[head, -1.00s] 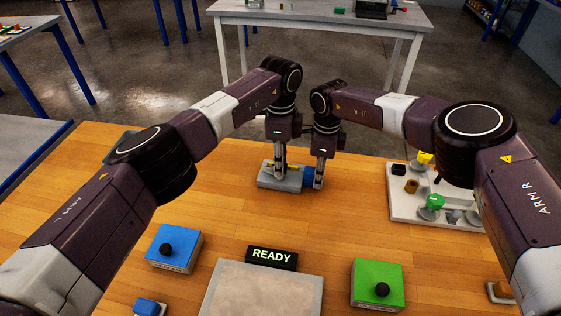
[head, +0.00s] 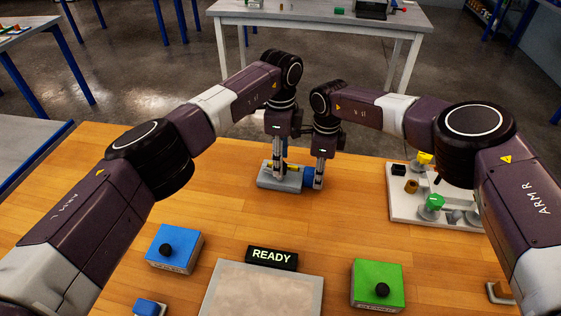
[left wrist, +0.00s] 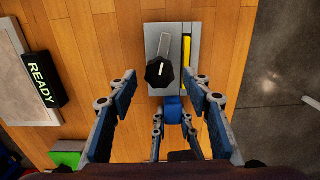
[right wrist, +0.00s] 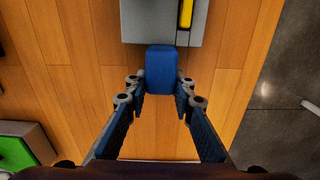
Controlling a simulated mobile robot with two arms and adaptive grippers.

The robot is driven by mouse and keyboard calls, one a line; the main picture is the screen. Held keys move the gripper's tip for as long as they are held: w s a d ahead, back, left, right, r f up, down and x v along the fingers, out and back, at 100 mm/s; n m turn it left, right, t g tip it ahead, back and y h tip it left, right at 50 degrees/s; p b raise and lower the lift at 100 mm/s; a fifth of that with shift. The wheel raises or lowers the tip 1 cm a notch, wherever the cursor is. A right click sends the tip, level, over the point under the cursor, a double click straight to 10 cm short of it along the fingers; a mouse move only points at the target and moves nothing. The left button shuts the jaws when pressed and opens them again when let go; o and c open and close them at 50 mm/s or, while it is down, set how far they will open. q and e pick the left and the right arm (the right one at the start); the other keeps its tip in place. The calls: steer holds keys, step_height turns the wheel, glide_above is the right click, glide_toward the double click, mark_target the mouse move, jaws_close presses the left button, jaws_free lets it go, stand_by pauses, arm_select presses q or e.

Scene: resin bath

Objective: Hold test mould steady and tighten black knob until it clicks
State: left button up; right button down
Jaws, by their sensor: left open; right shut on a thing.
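The test mould is a grey block (head: 283,186) on the wooden table, with a yellow strip along it and a blue grip (head: 309,178) at its right end. In the left wrist view the black knob (left wrist: 160,72) shows on top of the block (left wrist: 152,42). In the head view the knob is hard to make out behind my gripper. My left gripper (head: 279,172) is open above the mould, pointing down, its fingers apart and empty. My right gripper (head: 319,186) is shut on the blue grip (right wrist: 161,70), which joins the block (right wrist: 150,18).
A READY sign (head: 272,257) stands behind a grey plate (head: 262,292) at the front. A blue box (head: 174,248) and a green box (head: 378,286), each with a black button, flank it. A white tray (head: 405,212) of small parts lies at right. Wood around the mould is clear.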

arm_select(q)
step_height(320, 180, up, 11)
steer(key=shift+f, duration=0.2)
stand_by(0.3)
steer(key=s+d+f+m+t+y, duration=0.15)
steer(key=s+m+t, duration=0.3)
steer(key=m, duration=0.75)
steer(key=x, duration=1.1)
steer(key=shift+s+f, duration=0.1)
steer(key=shift+f, duration=0.15)
steer(key=c, duration=1.2)
